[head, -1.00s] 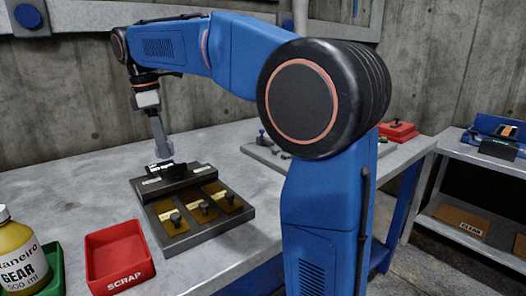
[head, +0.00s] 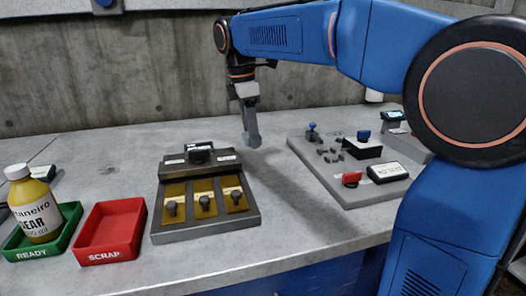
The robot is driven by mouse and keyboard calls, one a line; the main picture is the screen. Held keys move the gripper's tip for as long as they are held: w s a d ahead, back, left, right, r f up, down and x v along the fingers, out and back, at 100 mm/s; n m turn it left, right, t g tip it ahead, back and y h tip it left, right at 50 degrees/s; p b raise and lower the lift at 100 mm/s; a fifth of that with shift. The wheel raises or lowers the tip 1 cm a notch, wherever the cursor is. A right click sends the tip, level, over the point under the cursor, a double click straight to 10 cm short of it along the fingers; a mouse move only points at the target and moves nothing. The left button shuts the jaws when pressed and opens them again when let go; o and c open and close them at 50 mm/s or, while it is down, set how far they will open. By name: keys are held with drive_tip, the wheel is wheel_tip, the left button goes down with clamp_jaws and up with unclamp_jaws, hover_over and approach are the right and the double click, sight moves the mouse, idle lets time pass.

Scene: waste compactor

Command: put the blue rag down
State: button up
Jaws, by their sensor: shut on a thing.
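My gripper (head: 248,106) points down in the head view, above the grey bench (head: 110,170), between the dark fixture and the grey board. It is shut on a narrow, dull grey-blue thing that hangs below it, which I take to be the blue rag (head: 252,134). The rag's folds and the fingertips are too small to make out. I cannot tell whether its lower end touches the bench.
The dark fixture (head: 165,227) with three brass plates stands left of my gripper. The grey board (head: 318,170) with several small parts is at the right. A red SCRAP tray (head: 109,255) and a green READY tray (head: 32,254) holding a yellow bottle (head: 35,205) stand at left.

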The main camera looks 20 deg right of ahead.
sight(253, 163)
drive_tip(key=shift+f, duration=3.05)
drive_tip(key=shift+f, duration=0.4)
